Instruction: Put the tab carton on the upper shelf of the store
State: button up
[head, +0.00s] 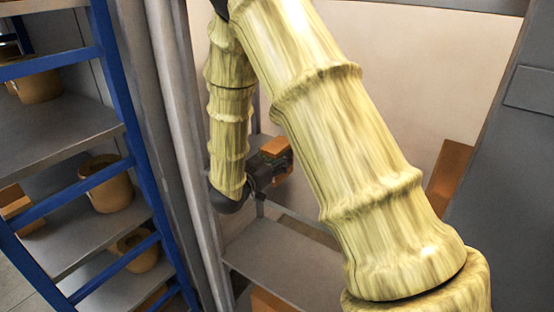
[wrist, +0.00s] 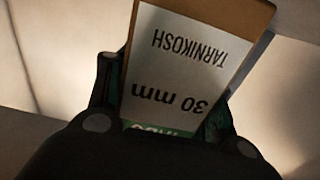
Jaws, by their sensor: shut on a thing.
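My gripper (head: 279,166) is dark and shut on the tab carton (head: 274,146), an orange-brown box held above a grey shelf (head: 285,268) in the head view. In the wrist view the carton (wrist: 190,48) sits between the two fingers. Its white label reads "TARNIKOSH" and "30 mm" upside down, with a green band near the gripper. The carton looks slightly tilted there. My pale yellow arm hides much of the space to the right of the carton. I cannot tell which board is the store's upper shelf.
A blue-framed rack (head: 117,95) with several tan pots (head: 108,188) stands at the left. Grey upright posts (head: 180,150) stand between it and my gripper. An orange-brown box (head: 270,301) is low under the grey shelf. A brown upright piece (head: 450,168) shows at the right.

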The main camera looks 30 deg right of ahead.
jog(key=shift+w+f+p, duration=0.15)
jog(key=shift+f+p, duration=0.4)
jog(key=shift+f, duration=0.6)
jog(key=shift+f, duration=0.15)
jog(key=o, duration=1.2)
